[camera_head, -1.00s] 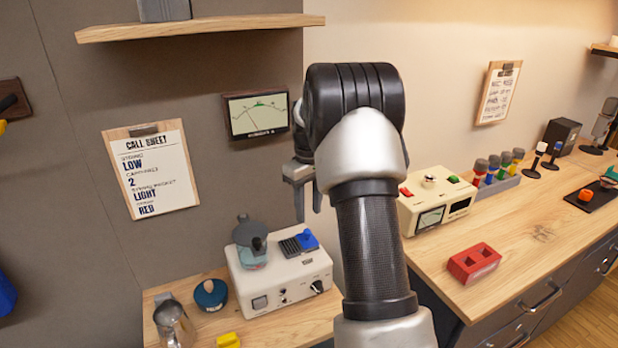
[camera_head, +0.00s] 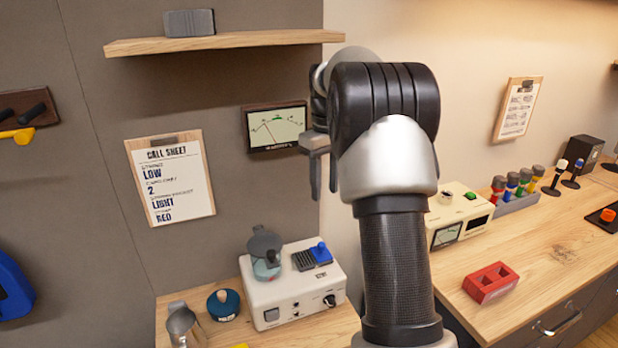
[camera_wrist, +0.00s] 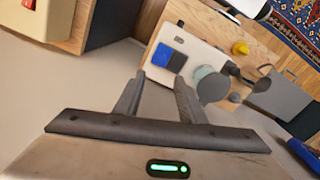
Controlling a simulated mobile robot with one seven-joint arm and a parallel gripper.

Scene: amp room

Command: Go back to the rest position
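My gripper (camera_head: 315,172) is raised in front of the wall, above and to the right of the white console, partly hidden behind my own arm in the head view. In the wrist view its two fingers (camera_wrist: 160,95) stand apart with nothing between them. The white console (camera_head: 285,300) is on the left wooden counter, with a grey-and-teal pot (camera_head: 265,255) and a blue switch (camera_head: 320,252) on top. The console also shows beyond the fingers in the wrist view (camera_wrist: 190,45).
A wooden shelf (camera_head: 230,42) juts out above. A meter (camera_head: 275,128) and a call sheet (camera_head: 170,180) hang on the wall. A metal jug (camera_head: 182,325) and a blue round container (camera_head: 223,305) stand left of the console.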

